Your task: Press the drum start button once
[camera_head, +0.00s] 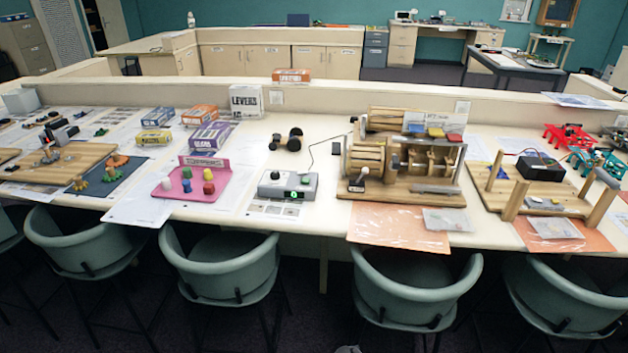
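A small grey control box (268,188) sits near the front edge of the long table, left of a wooden drum machine (400,192). A green button or light (295,195) shows on the box's front face. Small round parts show on its top; I cannot read any label, so I cannot tell for sure which part is the drum start button. A dark cable runs from behind the box toward the machine. My gripper is not in view, and nothing covers the box.
Several teal chairs (222,266) stand along the table's front. A pink tray (205,195) with coloured pieces lies left of the box. Dark weights (290,140) lie behind it. A wooden frame model (545,190) stands farther right. A low ledge runs along the table's back.

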